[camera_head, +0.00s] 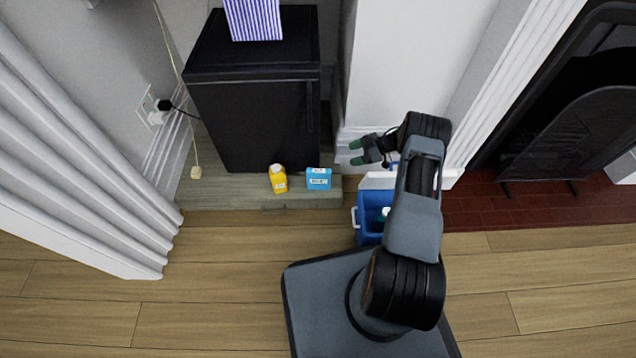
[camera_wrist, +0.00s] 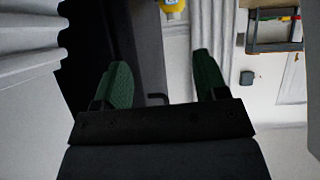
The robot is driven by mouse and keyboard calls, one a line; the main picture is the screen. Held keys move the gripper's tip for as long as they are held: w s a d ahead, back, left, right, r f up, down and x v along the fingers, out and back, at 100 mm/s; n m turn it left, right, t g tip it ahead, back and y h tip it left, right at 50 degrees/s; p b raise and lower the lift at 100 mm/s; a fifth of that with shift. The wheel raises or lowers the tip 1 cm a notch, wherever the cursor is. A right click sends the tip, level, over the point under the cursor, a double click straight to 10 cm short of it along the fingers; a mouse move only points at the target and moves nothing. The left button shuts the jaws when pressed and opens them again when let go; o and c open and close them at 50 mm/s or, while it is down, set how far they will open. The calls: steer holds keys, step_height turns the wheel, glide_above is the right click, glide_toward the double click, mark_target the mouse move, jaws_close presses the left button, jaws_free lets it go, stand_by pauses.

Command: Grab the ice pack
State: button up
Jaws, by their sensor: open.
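A small blue block with a white label (camera_head: 318,179), which looks like the ice pack, stands on the low greenish ledge in front of the black fridge, right of a yellow bottle (camera_head: 278,179). My gripper (camera_head: 354,152) is open and empty, above and to the right of the blue block in the head view, apart from it. In the wrist view my gripper's two green fingers (camera_wrist: 163,80) are spread wide with nothing between them. I cannot make out the blue block in the wrist view.
A blue cooler (camera_head: 367,218) with a white lid stands beside my base, partly behind my arm. A white wall column stands close to my gripper. The wood floor (camera_head: 220,285) at left is clear.

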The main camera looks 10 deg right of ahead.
step_height(320, 180, down, 3)
steer(key=s+a, duration=0.1)
steer(key=b, duration=0.3)
glide_toward(321, 171)
steer(key=w+x, duration=0.1)
steer(key=x, duration=0.2)
steer(key=shift+g, duration=0.4)
steer(key=shift+b+x, duration=1.15)
steer(key=shift+x, duration=1.9)
steer(key=shift+s, duration=0.15)
jaws_close()
